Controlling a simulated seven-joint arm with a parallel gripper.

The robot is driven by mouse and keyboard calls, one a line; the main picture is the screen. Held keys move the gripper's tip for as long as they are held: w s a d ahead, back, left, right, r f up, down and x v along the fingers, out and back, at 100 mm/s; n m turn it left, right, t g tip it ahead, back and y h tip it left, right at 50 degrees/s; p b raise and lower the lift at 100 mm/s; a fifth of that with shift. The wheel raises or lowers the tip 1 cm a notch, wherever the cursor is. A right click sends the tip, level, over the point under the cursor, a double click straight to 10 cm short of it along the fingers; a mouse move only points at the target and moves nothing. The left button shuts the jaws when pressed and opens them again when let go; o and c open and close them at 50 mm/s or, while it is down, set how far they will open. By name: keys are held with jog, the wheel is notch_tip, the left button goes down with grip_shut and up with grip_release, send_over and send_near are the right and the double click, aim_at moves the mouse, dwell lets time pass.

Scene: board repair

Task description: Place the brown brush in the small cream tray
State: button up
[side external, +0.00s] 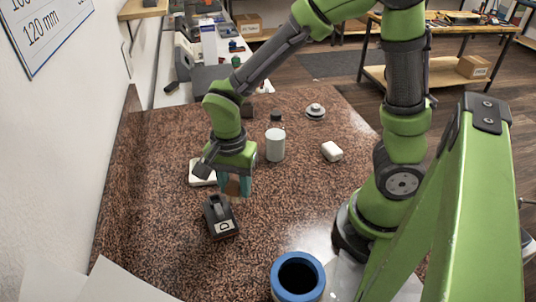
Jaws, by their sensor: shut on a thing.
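My gripper (233,188) points down over the speckled brown table, left of the middle, with its teal fingers shut on a small brown thing, likely the brown brush (231,186). Most of the brush is hidden between the fingers. The small cream tray (201,173) lies just left of and behind the fingers. My gripper covers part of it, and its inside is hard to see. I cannot tell whether the brush touches the table.
A black device (221,216) marked D stands close in front of my gripper. A white cylinder (275,146), a white block (332,151) and a grey round part (315,111) stand behind and right. A blue-rimmed container (298,277) is at the front. The table's centre right is clear.

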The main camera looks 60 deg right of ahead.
jog(key=d+m, duration=0.1)
jog(key=d, duration=0.2)
jog(key=d+f+m, duration=0.1)
jog(key=d, duration=0.1)
jog(key=d+f+m, duration=0.1)
jog(key=d, duration=0.2)
jog(key=shift+s+d, duration=0.2)
jog(key=shift+d, duration=0.15)
jog(key=w, duration=0.5)
jog(key=w+f, duration=0.1)
jog(key=w, duration=0.4)
jog(key=w+a, duration=0.1)
jog(key=w, duration=0.5)
jog(key=shift+f, duration=2.1)
jog(key=shift+f, duration=0.1)
jog(key=o, duration=1.1)
jog(key=shift+c, duration=0.2)
